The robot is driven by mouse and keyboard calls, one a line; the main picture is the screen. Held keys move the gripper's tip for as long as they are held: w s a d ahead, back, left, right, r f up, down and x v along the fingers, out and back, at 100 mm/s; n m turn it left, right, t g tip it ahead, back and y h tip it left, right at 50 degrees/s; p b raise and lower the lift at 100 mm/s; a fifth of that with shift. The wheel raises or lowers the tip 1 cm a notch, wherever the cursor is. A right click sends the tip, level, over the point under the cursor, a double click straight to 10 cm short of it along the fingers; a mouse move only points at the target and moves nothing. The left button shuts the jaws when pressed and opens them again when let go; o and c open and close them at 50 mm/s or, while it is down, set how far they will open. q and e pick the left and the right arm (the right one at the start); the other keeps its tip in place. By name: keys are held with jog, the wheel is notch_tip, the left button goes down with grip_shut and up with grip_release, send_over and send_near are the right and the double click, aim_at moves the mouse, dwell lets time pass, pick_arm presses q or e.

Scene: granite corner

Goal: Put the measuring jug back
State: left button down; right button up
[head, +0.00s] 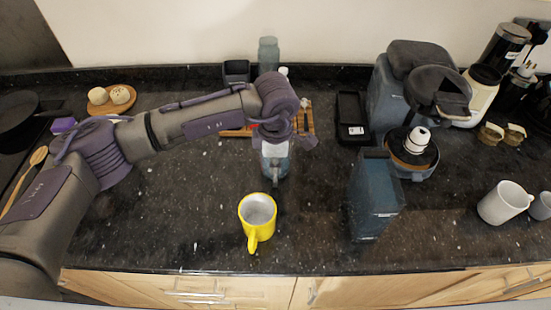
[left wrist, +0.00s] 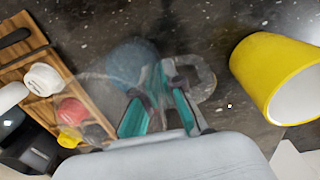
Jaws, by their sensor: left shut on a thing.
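The measuring jug is a clear, bluish vessel (head: 280,167) at the middle of the dark counter in the head view. It also shows see-through in the left wrist view (left wrist: 100,82), with a round bluish patch inside its outline. My left gripper (head: 275,182) is lowered at the jug and shut on it. In the left wrist view its teal fingers (left wrist: 163,88) meet the jug's right side, by what looks like its handle. Whether the jug's base touches the counter I cannot tell. My right gripper is in neither view.
A yellow mug (head: 258,215) stands close in front of the jug. A wooden board (head: 303,122) with small items lies behind it. A blue box (head: 375,200) and coffee machine (head: 400,95) stand to the right. A white mug (head: 503,203) is far right. Left front counter is clear.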

pick_arm(q)
jog(key=shift+f, duration=0.1)
jog(key=c, duration=1.3)
grip_release()
jog(key=shift+r, duration=0.25)
notch_tip(320, 180, up, 12)
jog(key=b, duration=0.4)
jog(key=shift+s, duration=0.3)
jog(key=shift+f, duration=0.15)
